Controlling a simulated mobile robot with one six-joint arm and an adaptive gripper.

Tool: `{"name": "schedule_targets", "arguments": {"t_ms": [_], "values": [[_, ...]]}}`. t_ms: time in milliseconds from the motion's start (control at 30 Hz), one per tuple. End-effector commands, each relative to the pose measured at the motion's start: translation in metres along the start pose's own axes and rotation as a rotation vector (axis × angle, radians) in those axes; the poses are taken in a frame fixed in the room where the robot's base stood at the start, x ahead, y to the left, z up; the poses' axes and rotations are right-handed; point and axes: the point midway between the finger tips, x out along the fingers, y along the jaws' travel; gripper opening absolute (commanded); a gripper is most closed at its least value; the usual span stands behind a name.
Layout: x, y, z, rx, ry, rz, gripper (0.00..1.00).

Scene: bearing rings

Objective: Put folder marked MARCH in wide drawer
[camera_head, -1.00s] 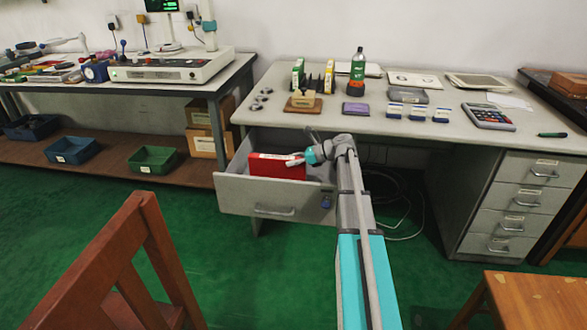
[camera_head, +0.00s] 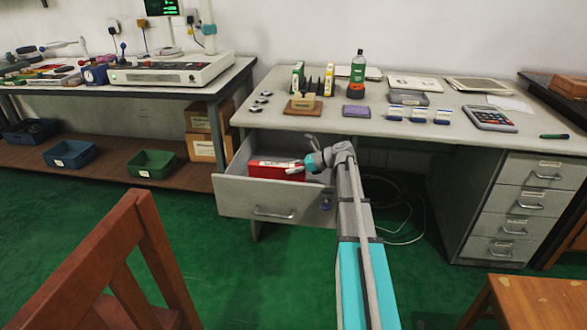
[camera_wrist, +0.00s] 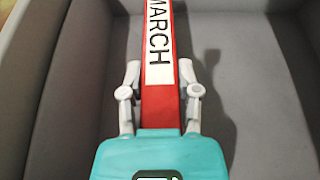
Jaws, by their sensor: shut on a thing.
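The red folder (camera_head: 268,170) is partly down inside the open wide drawer (camera_head: 243,195) under the desk. In the wrist view its spine (camera_wrist: 160,98) carries a white label reading MARCH. My gripper (camera_head: 299,167) is shut on the folder, with one finger on each side of the spine; it also shows in the wrist view (camera_wrist: 160,92). The drawer's grey floor and walls (camera_wrist: 75,70) surround the folder in the wrist view. The folder's lower part is hidden behind the drawer front, so I cannot tell whether it touches the floor.
The desk top (camera_head: 300,122) above the drawer holds a stapler-like block, bottle, calculator (camera_head: 491,118) and other items. A closed drawer stack (camera_head: 515,210) stands at the right. A wooden chair (camera_head: 110,260) is at the front left. The drawer has free room beside the folder.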

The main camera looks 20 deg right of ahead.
Motion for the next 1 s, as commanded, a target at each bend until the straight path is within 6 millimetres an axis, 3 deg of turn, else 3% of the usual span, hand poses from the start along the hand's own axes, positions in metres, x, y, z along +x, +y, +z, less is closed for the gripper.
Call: {"name": "schedule_targets", "arguments": {"t_ms": [300, 333, 500, 1000], "values": [[0.0014, -0.0001, -0.0036, 0.0, -0.001, 0.0, 0.0], [0.0014, -0.0001, -0.0039, 0.0, 0.0, 0.0, 0.46], [0.0013, -0.0001, -0.0039, 0.0, 0.0, 0.0, 0.77], [0.0002, -0.0002, -0.002, 0.0, 0.0, -0.001, 0.77]]}}
